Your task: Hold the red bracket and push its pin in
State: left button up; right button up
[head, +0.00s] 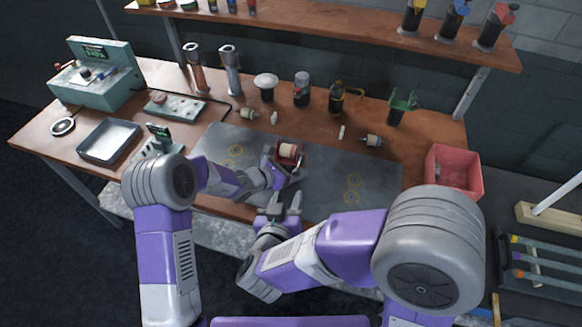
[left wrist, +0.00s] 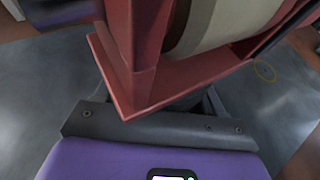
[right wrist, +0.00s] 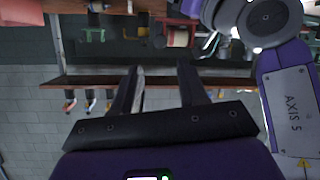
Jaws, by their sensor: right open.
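The red bracket (head: 289,158) holds a cream roller (head: 288,150) and sits over the middle of the grey mat. My left gripper (head: 284,176) has its fingers around the bracket's lower part and is shut on it. In the left wrist view the bracket (left wrist: 185,88) fills the top, close up and tilted, and hides the fingertips. My right gripper (head: 284,200) is open and empty, just in front of the bracket. The bracket also shows in the right wrist view (right wrist: 180,38), beyond the open fingers. I cannot make out the pin.
The grey mat (head: 335,195) has bare room to the right. A green-ended spool (head: 248,114) and a blue-ended spool (head: 371,140) lie behind. Bottles and cylinders line the back. A pink bin (head: 453,172) stands right, a grey tray (head: 108,142) left.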

pick_arm(q)
jog(key=c, duration=1)
jog(key=shift+o, duration=0.2)
pick_arm(e)
jog(key=c, duration=0.5)
jog(key=shift+s+a+m, duration=0.15)
jog(key=shift+m, duration=0.35)
jog(key=shift+c, duration=1.1)
jog(key=shift+s+a+m, duration=0.1)
jog(key=shift+s+m, duration=0.05)
jog(key=shift+m, duration=0.45)
grip_shut()
jog(key=s+m, duration=0.1)
jog(key=m, duration=0.5)
jog(key=s+a+m+t+h, duration=0.1)
jog(key=s+m, duration=0.1)
jog(key=m, duration=0.5)
jog(key=s+a+m, duration=0.1)
jog(key=s+m, duration=0.1)
jog(key=m, duration=0.4)
jog(key=shift+a+f+h, duration=0.2)
jog(key=shift+f+h, duration=0.1)
jog(key=shift+f, duration=0.05)
